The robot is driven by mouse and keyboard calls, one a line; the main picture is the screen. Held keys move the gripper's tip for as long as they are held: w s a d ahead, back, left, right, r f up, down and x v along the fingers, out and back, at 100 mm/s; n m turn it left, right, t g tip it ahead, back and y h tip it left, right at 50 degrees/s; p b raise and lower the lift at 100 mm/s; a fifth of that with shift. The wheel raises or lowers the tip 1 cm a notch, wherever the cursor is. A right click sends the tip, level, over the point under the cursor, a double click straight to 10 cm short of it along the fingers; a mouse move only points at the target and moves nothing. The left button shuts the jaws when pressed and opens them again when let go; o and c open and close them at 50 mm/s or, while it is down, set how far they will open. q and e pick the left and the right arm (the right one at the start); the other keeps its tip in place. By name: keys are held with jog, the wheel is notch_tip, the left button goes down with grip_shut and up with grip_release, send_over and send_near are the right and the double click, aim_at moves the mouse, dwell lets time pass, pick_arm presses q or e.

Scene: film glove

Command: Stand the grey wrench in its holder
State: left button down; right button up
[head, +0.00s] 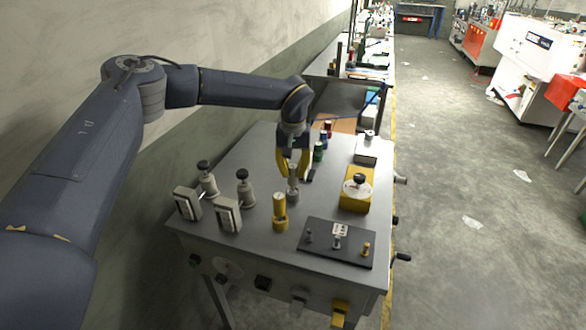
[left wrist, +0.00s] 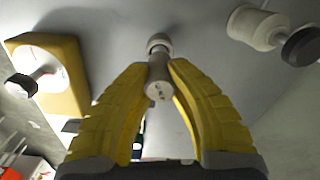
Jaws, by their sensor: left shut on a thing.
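My left gripper (head: 293,173) is over the middle of the grey workbench (head: 240,165), pointing down. Its yellow fingers, which also show in the left wrist view (left wrist: 160,72), are shut on the grey wrench (left wrist: 158,82), a short grey cylinder held about upright. In the head view a grey cylindrical holder (head: 293,196) stands directly below the fingers. The wrench's lower end lines up with it. I cannot tell whether the wrench is seated in it or just above. My right gripper is not in view.
A yellow cylinder (head: 279,212) stands close in front of the gripper. A yellow block with a black knob (head: 356,190) is to the right. A dark plate with small pegs (head: 322,252) lies at the front. Two grey knobbed posts (head: 244,188) and gauge boxes (head: 228,214) stand left.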

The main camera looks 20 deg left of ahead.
pick_arm(q)
jog(key=shift+f, duration=0.45)
jog(key=c, duration=1.3)
grip_release()
notch_tip(320, 180, up, 12)
